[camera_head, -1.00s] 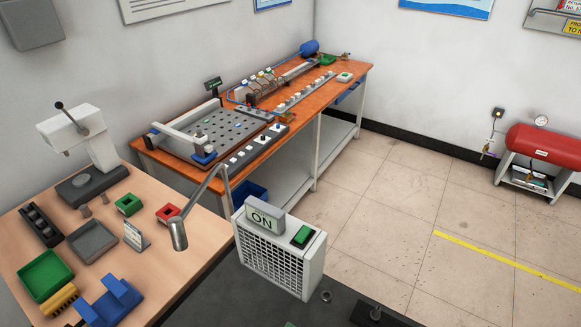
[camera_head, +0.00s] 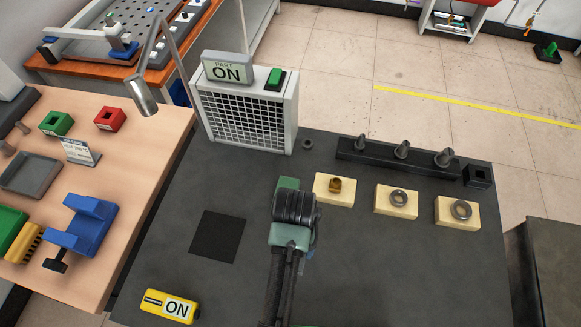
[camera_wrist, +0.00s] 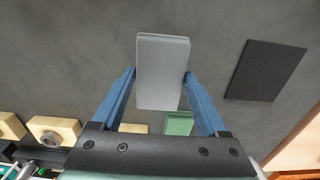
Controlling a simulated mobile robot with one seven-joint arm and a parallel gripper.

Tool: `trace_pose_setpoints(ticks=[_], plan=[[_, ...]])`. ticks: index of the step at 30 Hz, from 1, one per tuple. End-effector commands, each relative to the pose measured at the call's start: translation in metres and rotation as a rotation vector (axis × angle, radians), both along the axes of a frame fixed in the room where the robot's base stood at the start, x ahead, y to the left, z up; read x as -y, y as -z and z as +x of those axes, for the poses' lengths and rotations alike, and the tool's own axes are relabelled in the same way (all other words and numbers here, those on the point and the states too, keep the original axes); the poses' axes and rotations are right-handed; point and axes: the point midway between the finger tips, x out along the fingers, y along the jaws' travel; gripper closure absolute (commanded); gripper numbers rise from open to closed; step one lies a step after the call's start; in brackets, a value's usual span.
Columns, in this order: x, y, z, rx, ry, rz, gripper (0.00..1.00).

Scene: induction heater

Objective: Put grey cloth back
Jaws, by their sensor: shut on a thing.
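The grey cloth (camera_wrist: 162,85) is a flat, light grey rectangular piece with a layered far edge, seen in the wrist view. My gripper (camera_wrist: 159,74) has its two blue fingers pressed on the cloth's opposite sides. The cloth is over the dark grey bench (camera_head: 340,270); its exact height is unclear. In the head view my arm's end hides the fingers and the cloth. A black square mat (camera_head: 217,237) lies on the bench, left of my arm; it shows at the right in the wrist view (camera_wrist: 266,71), apart from the cloth.
A green block (camera_head: 288,183) is just beyond my wrist. Cream blocks (camera_head: 348,196) with metal parts stand to the right. A black peg rack (camera_head: 380,158) is behind them. The white ON unit (camera_head: 247,110) stands at the back, a yellow ON box (camera_head: 169,306) at front left.

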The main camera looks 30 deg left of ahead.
Motion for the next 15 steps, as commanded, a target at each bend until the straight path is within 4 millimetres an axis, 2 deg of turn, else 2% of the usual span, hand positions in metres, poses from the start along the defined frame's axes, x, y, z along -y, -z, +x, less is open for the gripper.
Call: trace_pose_setpoints(ticks=[10, 15], plan=[[0.000, 0.043, -0.001, -0.002, -0.001, -0.001, 0.76], [0.000, 0.050, 0.000, 0.001, -0.001, 0.000, 0.76]])
